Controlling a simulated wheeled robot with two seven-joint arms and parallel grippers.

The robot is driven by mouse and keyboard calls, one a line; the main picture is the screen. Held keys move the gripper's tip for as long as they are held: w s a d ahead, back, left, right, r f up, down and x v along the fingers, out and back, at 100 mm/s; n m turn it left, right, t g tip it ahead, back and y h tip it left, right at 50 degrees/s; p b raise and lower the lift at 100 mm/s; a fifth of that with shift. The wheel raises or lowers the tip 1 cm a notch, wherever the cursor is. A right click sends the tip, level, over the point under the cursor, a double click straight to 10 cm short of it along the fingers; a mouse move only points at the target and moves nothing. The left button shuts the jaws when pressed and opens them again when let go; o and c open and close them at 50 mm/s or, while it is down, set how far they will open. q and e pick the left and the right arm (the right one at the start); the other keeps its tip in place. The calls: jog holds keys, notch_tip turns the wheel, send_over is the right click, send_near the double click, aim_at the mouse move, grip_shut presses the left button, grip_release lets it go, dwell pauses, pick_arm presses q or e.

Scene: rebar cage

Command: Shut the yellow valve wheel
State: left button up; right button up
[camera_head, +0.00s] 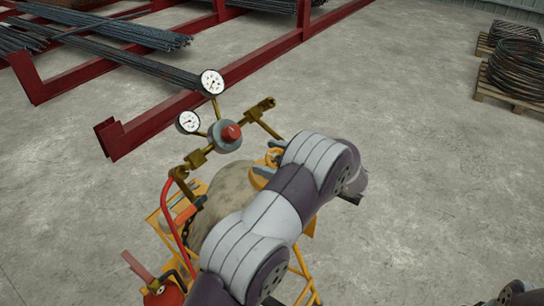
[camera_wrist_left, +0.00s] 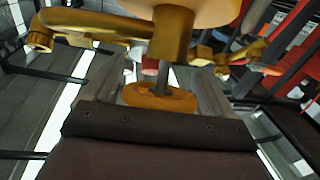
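The yellow valve wheel (camera_wrist_left: 160,97) shows in the left wrist view as a small orange-yellow disc on a grey stem below a brass valve body (camera_wrist_left: 172,32). My left gripper (camera_wrist_left: 158,82) has one grey finger on each side of the wheel. The wheel fills most of the gap between them; I cannot tell whether the fingers press on it. In the head view my left gripper (camera_head: 270,160) is at the top right of the cart, largely covered by my arm. My right gripper is not in view.
Two round gauges (camera_head: 212,82) and a regulator with a red knob (camera_head: 227,134) stand left of my left arm, above a dusty cylinder (camera_head: 228,192) on a yellow cart. Red steel racks (camera_head: 150,123) with rebar lie behind.

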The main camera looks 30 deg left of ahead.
pick_arm(q)
jog(key=c, duration=0.7)
jog(key=shift+r+m+t, duration=0.15)
jog(key=shift+m+t, duration=0.15)
jog(key=shift+o, duration=0.2)
jog(key=m+t+p, duration=0.2)
jog(key=m+t, duration=0.2)
jog(key=shift+w+r, duration=0.15)
jog(key=shift+w+f+m+t+h+p, duration=0.15)
jog(key=shift+f+m+t+h+p, duration=0.15)
jog(key=shift+m+t, duration=0.7)
jog(key=o, duration=1)
jog(key=shift+d, duration=0.1)
